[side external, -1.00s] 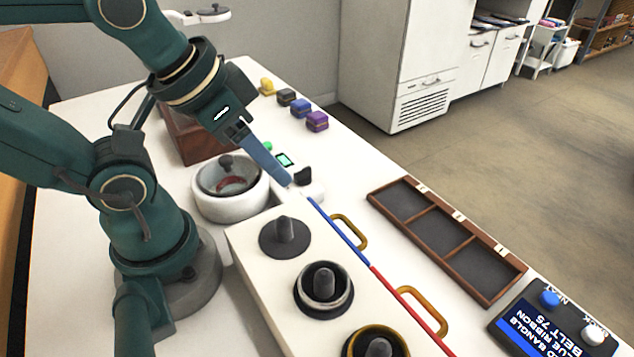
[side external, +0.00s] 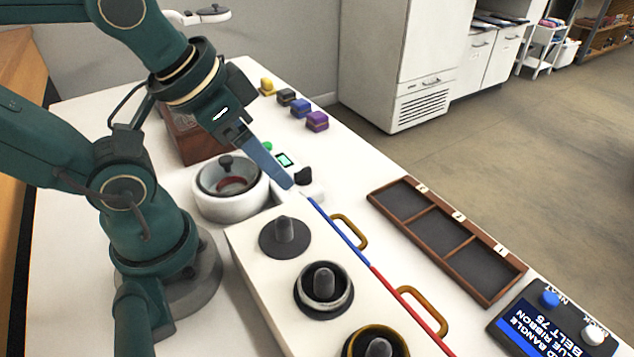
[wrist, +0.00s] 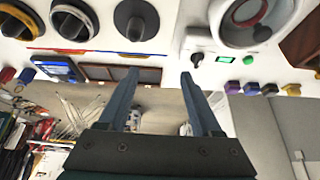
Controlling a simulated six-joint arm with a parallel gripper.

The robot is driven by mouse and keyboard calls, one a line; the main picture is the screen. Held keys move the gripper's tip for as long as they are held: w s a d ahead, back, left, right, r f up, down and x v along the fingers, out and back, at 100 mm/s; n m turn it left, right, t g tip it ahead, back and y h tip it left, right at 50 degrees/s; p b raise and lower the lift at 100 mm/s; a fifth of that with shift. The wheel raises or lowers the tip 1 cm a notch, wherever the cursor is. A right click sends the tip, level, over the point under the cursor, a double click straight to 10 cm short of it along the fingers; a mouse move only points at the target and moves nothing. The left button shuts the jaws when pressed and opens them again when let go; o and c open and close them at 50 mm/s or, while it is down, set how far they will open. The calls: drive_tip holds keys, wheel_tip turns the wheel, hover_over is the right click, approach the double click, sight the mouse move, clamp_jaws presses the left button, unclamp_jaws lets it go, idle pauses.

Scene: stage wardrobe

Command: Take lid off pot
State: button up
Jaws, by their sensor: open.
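The pot (side external: 231,205) is a round, whitish vessel beside my arm's base in the side view. Its lid (side external: 225,163) shows as a dark knob over a see-through cover, with something reddish under it. The pot is at the upper right in the wrist view (wrist: 283,38), partly cut off by the frame edge. My gripper (side external: 288,182) is to the right of the pot, apart from it, with its blue-grey fingers pointing down and right. In the wrist view its two fingers (wrist: 161,74) are spread with nothing between them.
A small device with a green screen (side external: 285,160) and a dark knob stands near my fingertips. A white block (side external: 262,262) with several dark pegs is in front. A brown three-compartment tray (side external: 445,238) lies to the right. Several coloured blocks (side external: 301,108) line the far edge.

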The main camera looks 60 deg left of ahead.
drive_tip(key=n+g, duration=0.4)
drive_tip(key=g, duration=0.1)
hover_over(225, 158)
drive_tip(key=shift+w+d+f, duration=0.1)
drive_tip(key=shift+w+f, duration=0.05)
drive_tip(key=shift+f, duration=0.45)
drive_tip(key=shift+w+d+f, duration=0.1)
drive_tip(key=shift+f, duration=0.5)
drive_tip(key=shift+s+a+f+n+g, duration=0.25)
drive_tip(key=shift+f+n+g, duration=0.05)
drive_tip(key=shift+n, duration=0.1)
drive_tip(key=shift+f, duration=2.35)
clamp_jaws()
